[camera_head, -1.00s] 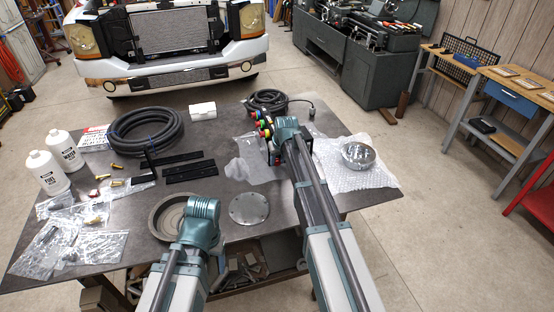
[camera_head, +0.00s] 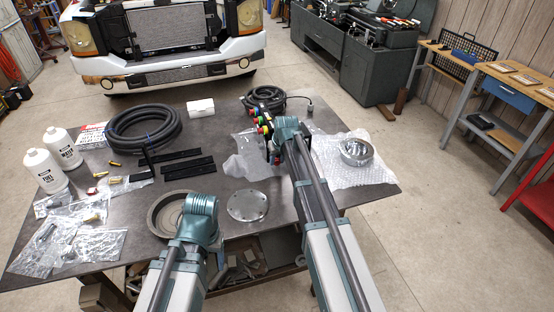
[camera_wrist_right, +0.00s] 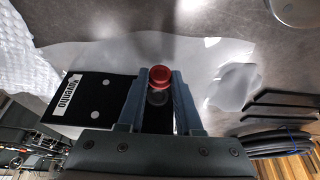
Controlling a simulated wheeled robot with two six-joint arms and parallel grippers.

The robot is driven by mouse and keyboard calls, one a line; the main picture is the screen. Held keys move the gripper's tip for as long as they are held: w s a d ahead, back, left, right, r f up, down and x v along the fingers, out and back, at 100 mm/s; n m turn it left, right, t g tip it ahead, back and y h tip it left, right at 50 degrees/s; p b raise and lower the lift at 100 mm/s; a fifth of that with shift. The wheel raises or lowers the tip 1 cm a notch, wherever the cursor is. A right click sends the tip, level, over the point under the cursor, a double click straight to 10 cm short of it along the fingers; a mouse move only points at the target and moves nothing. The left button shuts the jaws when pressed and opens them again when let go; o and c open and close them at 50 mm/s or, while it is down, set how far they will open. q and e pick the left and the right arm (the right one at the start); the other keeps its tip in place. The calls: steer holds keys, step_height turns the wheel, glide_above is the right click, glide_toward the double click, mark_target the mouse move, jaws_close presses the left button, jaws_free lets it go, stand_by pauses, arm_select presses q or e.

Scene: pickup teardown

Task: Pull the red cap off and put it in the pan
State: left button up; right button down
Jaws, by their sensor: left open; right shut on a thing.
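The red cap (camera_wrist_right: 160,75) shows in the right wrist view between the two fingertips of my right gripper (camera_wrist_right: 159,88), which is shut on it. A dark block with a white label sits behind the fingers; I cannot tell whether the cap is still seated on a fitting. In the head view my right gripper (camera_head: 284,140) is at a black part with several coloured caps (camera_head: 264,126), and my wrist hides much of it. The round grey pan (camera_head: 153,216) lies at the table's front. My left gripper (camera_head: 201,212) is beside and partly over it, its fingers hidden by my wrist.
A round metal plate (camera_head: 248,205) lies right of the pan. A coiled black hose (camera_head: 145,128), black bars (camera_head: 188,168), two white bottles (camera_head: 44,170) and bagged parts (camera_head: 95,245) occupy the left. A metal ring (camera_head: 356,152) sits on bubble wrap (camera_head: 370,175) at right.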

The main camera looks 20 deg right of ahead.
steer(key=shift+s, duration=1.3)
steer(key=shift+r, duration=0.1)
step_height(320, 180, up, 6)
steer(key=p, duration=0.6)
